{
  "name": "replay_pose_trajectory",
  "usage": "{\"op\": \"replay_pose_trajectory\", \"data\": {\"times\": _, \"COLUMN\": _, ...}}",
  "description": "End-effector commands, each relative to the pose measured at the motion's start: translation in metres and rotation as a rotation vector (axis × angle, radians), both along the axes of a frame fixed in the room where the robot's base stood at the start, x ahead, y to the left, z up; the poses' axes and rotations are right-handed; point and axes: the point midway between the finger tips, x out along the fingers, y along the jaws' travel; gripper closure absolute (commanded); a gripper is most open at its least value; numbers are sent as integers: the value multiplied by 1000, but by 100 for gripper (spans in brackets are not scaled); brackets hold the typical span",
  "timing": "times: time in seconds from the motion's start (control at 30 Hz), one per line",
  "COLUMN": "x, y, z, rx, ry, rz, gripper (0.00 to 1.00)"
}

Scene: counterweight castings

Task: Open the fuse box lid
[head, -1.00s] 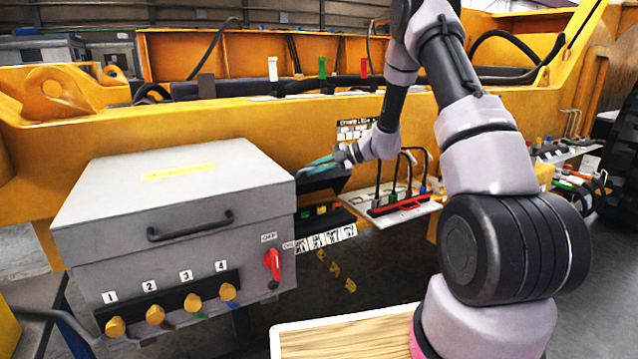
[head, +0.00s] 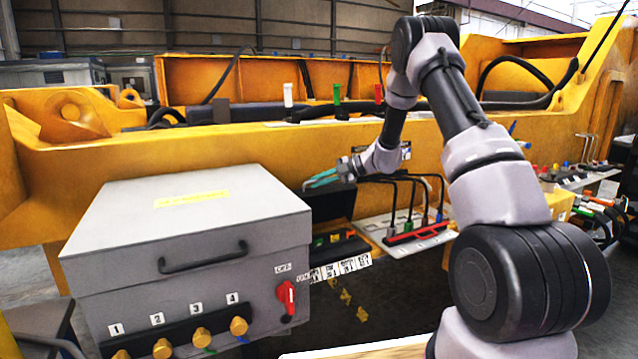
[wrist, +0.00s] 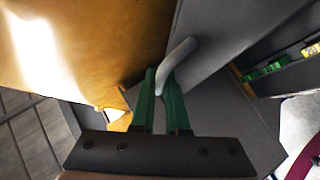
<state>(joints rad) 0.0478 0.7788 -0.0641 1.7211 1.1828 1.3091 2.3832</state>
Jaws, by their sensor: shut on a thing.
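The fuse box (head: 345,248) is a small dark box on the yellow frame, with coloured fuses inside. Its dark lid (head: 342,205) stands raised and tilted at its back, so the inside shows. My gripper (head: 322,179) is at the lid's upper edge. In the wrist view the green fingers of my gripper (wrist: 160,95) are shut on the light grey curved handle (wrist: 178,62) of the lid (wrist: 225,35). Green and yellow fuses (wrist: 268,68) show at the right of that view. The fingertips partly hide the handle.
A large grey cabinet (head: 185,225) with a handle, red switch and several numbered yellow knobs stands left of the fuse box. A panel with hooked rods and a red bar (head: 418,234) is at its right. The yellow frame (head: 250,155) runs close behind.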

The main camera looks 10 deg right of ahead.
Motion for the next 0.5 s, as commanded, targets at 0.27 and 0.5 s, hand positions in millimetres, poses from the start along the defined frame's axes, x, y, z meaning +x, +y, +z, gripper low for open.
{"op": "replay_pose_trajectory", "data": {"times": 0.27, "x": 0, "y": 0, "z": 0, "rx": -1, "ry": 0, "rz": 1, "gripper": 58}}
{"op": "replay_pose_trajectory", "data": {"times": 0.5, "x": -1, "y": 0, "z": -2, "rx": -2, "ry": 1, "rz": 1, "gripper": 58}}
